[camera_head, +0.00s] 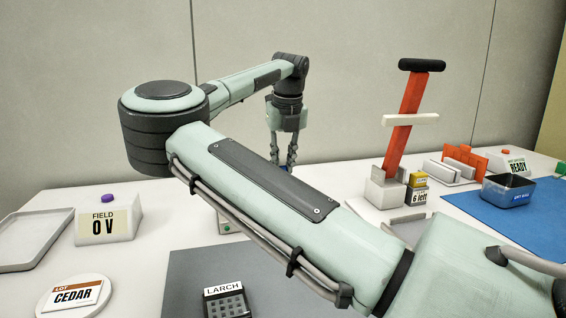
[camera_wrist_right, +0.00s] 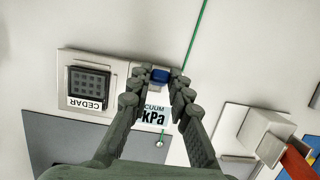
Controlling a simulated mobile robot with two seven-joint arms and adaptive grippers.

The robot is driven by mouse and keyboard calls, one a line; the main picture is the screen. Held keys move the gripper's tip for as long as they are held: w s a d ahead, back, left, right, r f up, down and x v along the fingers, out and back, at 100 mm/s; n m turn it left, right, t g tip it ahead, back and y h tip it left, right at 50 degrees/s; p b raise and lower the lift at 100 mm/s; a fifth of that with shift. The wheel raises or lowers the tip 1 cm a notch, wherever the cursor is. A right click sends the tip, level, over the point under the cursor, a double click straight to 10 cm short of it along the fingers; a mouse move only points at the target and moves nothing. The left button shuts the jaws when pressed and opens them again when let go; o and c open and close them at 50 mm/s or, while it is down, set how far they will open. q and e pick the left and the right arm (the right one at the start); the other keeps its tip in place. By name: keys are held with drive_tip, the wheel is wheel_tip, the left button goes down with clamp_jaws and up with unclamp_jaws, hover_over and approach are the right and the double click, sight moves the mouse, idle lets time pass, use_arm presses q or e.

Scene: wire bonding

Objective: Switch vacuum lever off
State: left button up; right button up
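Small gaps seem to show between knob and fingers. In the head view my right gripper (camera_head: 284,160) is behind my right forearm, which hides most of the fixture. My left gripper is not in view.
A chip carrier labelled CEDAR (camera_wrist_right: 88,88) sits left of the knob. A FIELD 0 V box (camera_head: 108,222), a tray (camera_head: 30,262) and a LARCH carrier (camera_head: 226,301) stand left and front.

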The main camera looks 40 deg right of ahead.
drive_tip(key=o, duration=0.4)
drive_tip(key=shift+o, duration=0.2)
drive_tip(key=v, duration=1.2)
